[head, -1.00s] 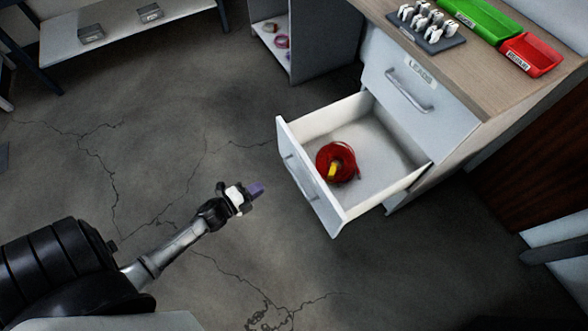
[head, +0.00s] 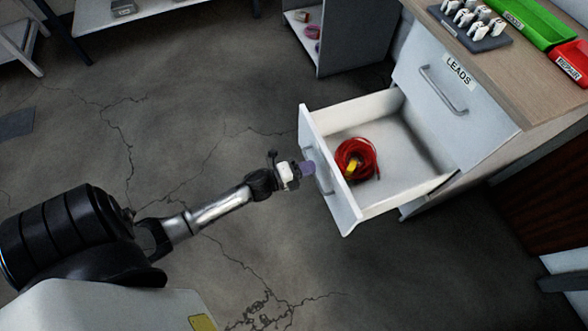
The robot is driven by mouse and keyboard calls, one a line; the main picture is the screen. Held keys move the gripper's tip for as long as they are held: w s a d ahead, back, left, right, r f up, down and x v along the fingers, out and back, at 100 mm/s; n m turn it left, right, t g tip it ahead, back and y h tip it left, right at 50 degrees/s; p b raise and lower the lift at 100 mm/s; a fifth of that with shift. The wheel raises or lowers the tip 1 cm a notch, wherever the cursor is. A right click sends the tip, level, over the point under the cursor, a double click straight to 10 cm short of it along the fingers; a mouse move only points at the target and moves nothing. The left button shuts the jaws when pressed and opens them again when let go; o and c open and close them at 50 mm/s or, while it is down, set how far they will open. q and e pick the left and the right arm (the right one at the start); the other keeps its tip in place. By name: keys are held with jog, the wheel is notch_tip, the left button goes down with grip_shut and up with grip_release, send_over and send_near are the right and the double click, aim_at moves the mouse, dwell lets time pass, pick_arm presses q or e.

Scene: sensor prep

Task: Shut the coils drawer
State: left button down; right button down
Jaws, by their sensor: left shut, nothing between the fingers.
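The coils drawer (head: 408,137) is the lower drawer of the cabinet and stands pulled well out. A red coil (head: 366,150) with a yellow part lies inside it, near the front. The drawer's grey handle (head: 326,184) is on its white front panel (head: 337,200). My right gripper is not in view.
The LEADS drawer (head: 431,96) above is shut. The wooden top (head: 488,75) carries a dark rack (head: 474,38), a green bin (head: 532,20) and a red bin (head: 574,64). A grey open shelf unit (head: 350,45) stands behind. The floor left of the drawer is clear.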

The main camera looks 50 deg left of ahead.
aim_at(325, 162)
pick_arm(q)
jog(key=shift+b+x, duration=0.5)
jog(key=shift+x, duration=1.1)
jog(key=shift+w, duration=0.1)
